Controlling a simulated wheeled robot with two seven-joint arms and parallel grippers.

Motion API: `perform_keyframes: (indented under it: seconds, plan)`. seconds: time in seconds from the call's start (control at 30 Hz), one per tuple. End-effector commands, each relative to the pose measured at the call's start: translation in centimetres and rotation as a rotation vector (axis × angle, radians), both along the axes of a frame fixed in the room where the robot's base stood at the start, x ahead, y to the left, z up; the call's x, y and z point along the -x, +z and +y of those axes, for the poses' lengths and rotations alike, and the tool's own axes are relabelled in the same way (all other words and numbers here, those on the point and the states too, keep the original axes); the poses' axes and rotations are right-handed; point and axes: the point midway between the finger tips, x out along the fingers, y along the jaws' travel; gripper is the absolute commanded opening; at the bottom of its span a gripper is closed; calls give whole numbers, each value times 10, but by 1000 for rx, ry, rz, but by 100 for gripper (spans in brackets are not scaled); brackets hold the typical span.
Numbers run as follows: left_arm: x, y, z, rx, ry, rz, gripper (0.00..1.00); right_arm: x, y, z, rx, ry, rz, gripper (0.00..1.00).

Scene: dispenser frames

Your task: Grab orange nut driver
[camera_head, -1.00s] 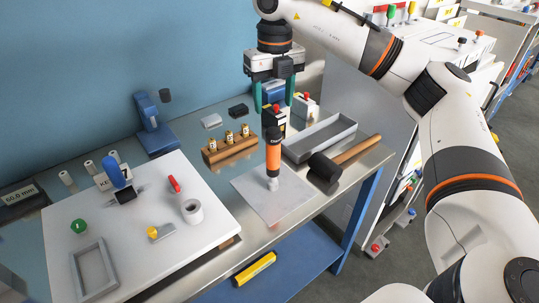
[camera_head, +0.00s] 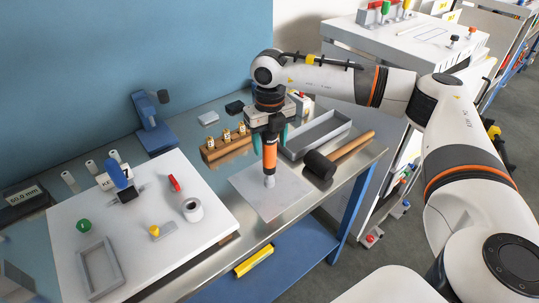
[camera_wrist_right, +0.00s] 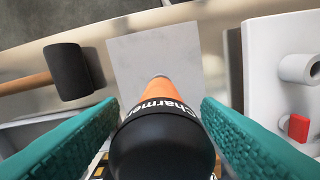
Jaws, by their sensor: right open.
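The orange nut driver (camera_head: 270,158) stands upright on a light grey square mat (camera_head: 290,190), its black end up and its metal socket down. My right gripper (camera_head: 270,137) is over its top, with one finger on each side. In the right wrist view, the nut driver (camera_wrist_right: 162,115) with its black cap lies between the two teal fingers (camera_wrist_right: 160,125). The fingers are open, and a gap shows beside the handle. My left gripper is not in view.
A black-headed mallet (camera_head: 320,164) with a wooden handle and a grey tray (camera_head: 290,152) lie right of the mat. A wooden block (camera_head: 212,154) with several brass pieces stands behind left. A white board (camera_head: 140,245) with small parts fills the left side.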

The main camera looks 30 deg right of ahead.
Motion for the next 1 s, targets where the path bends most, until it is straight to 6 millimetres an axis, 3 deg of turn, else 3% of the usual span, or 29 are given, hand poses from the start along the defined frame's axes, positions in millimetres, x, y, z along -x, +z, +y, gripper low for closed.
perform_keyframes:
  seconds: [0.17, 0.5, 0.87, 1.0]
  plan:
    - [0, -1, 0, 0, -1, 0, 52, 0, 0, 0, 0, 0, 0, 55]
    - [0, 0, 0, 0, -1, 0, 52, 0, 0, 0, -1, 0, 0, 0]
    - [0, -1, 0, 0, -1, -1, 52, -1, 2, 0, -2, 0, -3, 0]
    - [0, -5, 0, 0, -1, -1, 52, -2, 13, 1, -3, 0, -6, 0]
